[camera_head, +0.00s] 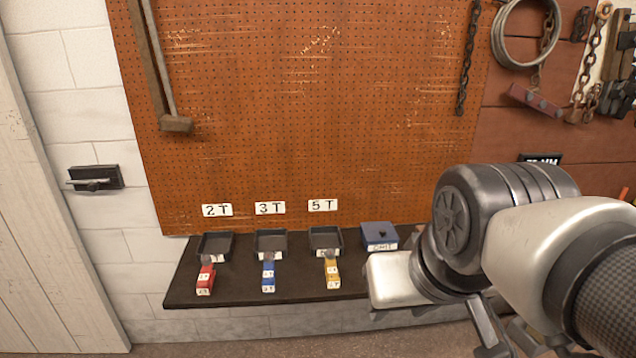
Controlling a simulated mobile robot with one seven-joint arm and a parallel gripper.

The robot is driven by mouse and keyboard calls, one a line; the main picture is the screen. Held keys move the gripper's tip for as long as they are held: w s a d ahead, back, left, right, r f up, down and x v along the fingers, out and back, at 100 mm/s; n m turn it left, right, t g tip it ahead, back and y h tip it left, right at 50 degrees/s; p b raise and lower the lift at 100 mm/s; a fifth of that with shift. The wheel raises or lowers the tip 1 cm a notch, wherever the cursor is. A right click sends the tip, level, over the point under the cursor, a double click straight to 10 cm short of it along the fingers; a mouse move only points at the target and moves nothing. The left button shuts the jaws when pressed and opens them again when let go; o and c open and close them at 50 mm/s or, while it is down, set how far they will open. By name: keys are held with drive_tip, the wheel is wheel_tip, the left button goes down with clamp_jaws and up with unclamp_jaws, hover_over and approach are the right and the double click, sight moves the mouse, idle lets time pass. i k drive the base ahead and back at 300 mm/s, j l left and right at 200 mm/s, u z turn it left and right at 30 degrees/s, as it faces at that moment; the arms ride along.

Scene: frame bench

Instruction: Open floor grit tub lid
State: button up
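A small blue tub (379,238) stands at the right part of the dark shelf. Its flat lid with a small dark knob appears shut. A white label is on its front, too small to read surely; I cannot tell whether this is the floor grit tub. My arm comes in from the right, and its pale wrist part is in front of and just right of the blue tub, hiding the shelf's right end. My gripper (492,335) seems to point down at the bottom edge, partly hidden by the arm. I cannot see whether its fingers are apart.
Three black open trays (270,243) stand on the shelf (225,288) under signs 2T, 3T and 5T. Red (205,280), blue (268,276) and yellow (332,273) labelled blocks sit before them. A pegboard (320,120) rises behind; chains and a cable coil (497,40) hang right.

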sight(375, 232)
drive_tip(key=i+j, duration=0.1)
drive_tip(key=i, duration=0.85)
